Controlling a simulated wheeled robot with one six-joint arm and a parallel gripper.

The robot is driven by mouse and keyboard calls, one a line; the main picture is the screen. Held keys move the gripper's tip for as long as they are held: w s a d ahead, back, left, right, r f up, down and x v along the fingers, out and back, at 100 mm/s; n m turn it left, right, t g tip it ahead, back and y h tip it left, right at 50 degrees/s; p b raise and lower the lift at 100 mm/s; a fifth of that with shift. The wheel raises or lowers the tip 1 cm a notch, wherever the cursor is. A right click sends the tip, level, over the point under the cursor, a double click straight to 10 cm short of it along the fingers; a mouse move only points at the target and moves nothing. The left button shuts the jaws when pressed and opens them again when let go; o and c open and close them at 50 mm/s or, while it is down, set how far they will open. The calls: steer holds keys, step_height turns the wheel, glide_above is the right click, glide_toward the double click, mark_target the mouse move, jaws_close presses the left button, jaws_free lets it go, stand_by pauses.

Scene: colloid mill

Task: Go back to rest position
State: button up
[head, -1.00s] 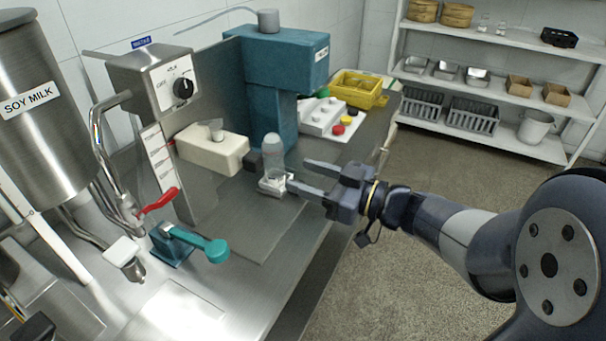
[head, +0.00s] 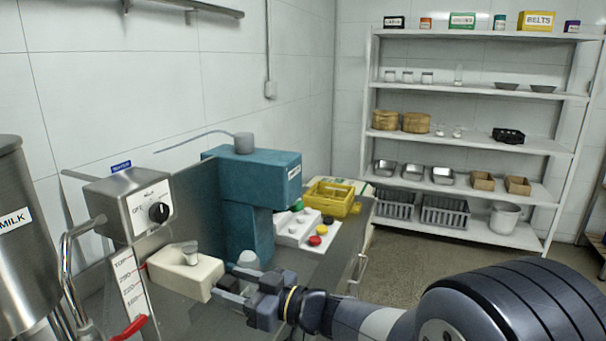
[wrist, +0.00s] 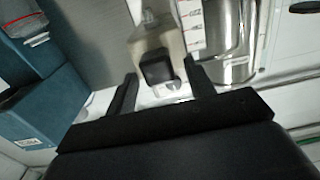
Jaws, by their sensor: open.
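My gripper (head: 232,285) is in the lower middle of the head view, at the end of my arm coming from the lower right. Its two fingers are apart, with nothing held between them. They point left, in front of the cream block-shaped part (head: 186,273) of the mill. In the wrist view the open fingers (wrist: 160,74) show dark, with the cream part (wrist: 155,35) and its black end beyond them.
The teal machine (head: 258,178) and the dial box (head: 128,205) stand close to the arm on the steel counter. A yellow crate (head: 332,200) and a button panel (head: 300,228) are beyond. A shelf rack (head: 470,140) stands at the back, with open floor before it.

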steer(key=shift+w+a+r+p, duration=0.15)
steer(key=shift+a+r+p, duration=0.2)
steer(key=shift+r, duration=0.25)
steer(key=shift+d+r+p, duration=0.1)
steer(key=shift+r+p, duration=0.25)
steer(key=shift+r, duration=0.3)
